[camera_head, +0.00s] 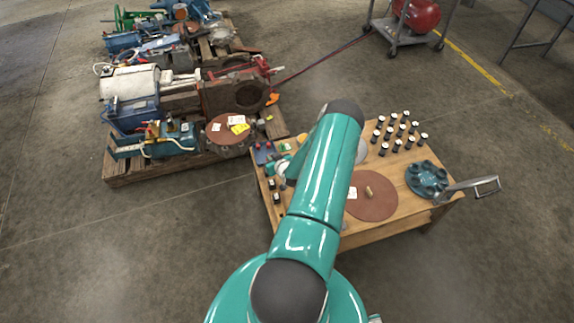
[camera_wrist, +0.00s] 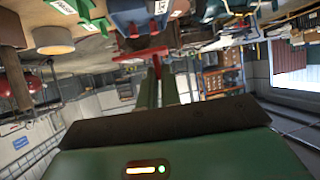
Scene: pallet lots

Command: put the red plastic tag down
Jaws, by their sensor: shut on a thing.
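In the wrist view my gripper (camera_wrist: 157,84) has its two green fingers close together, shut on the red plastic tag (camera_wrist: 141,55). The tag is a thin red T-shaped piece at the fingertips. In the head view my arm hides the gripper's jaws, and I cannot make out the tag there. The arm reaches over the left part of the wooden table (camera_head: 345,239). In the wrist view the tag appears close to a blue part (camera_wrist: 128,16); I cannot tell whether they touch.
On the table are a brown disc (camera_head: 378,204), several black cylinders (camera_head: 397,131) and a teal flanged part (camera_head: 427,179). Small items crowd its left edge, including a blue piece (camera_head: 264,153). A loaded wooden pallet (camera_head: 128,174) stands left. The concrete floor in front is clear.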

